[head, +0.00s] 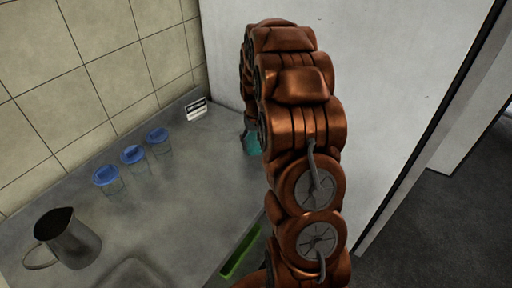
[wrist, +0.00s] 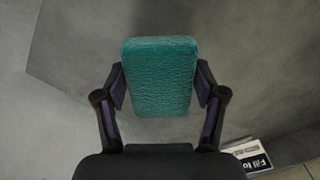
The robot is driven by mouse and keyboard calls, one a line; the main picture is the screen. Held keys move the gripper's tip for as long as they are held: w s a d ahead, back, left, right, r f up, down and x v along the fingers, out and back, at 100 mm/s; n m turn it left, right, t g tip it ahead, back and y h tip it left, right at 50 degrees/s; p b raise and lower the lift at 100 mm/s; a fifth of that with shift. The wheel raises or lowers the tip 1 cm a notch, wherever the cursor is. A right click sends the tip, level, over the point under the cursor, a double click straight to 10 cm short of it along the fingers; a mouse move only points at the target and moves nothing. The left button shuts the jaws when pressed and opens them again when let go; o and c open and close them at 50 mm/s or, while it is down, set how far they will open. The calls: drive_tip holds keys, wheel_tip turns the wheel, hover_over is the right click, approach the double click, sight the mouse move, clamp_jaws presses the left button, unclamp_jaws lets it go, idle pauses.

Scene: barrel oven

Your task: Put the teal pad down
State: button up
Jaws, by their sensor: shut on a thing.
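The teal pad (wrist: 160,76) is a rounded rectangular block with a wrinkled surface. My gripper (wrist: 160,90) is shut on it, one finger on each side, in the wrist view. In the head view a small part of the teal pad (head: 252,143) shows at the left of my copper arm, above the back right of the grey counter (head: 180,215). My arm hides the gripper and most of the pad there. I cannot tell whether the pad touches the counter.
Several blue-lidded clear containers (head: 133,155) stand along the counter's back. A dark metal pitcher (head: 68,238) is at the front left. A small printed card (head: 196,109) stands in the back corner, near a white wall (head: 385,75). A green strip (head: 241,252) lies at the front edge. Mid-counter is clear.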

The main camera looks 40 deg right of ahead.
sight(256, 142)
wheel_tip(256, 142, down, 3)
drive_tip(key=shift+r+p, duration=0.15)
drive_tip(key=shift+p, duration=0.5)
drive_tip(key=shift+f, duration=0.35)
drive_tip(key=o, duration=1.1)
drive_tip(key=shift+r, duration=0.1)
wheel_tip(256, 142, up, 10)
drive_tip(key=b, duration=0.4)
drive_tip(key=shift+r, duration=0.2)
drive_tip(key=shift+a+r, duration=0.1)
drive_tip(key=shift+r, duration=0.85)
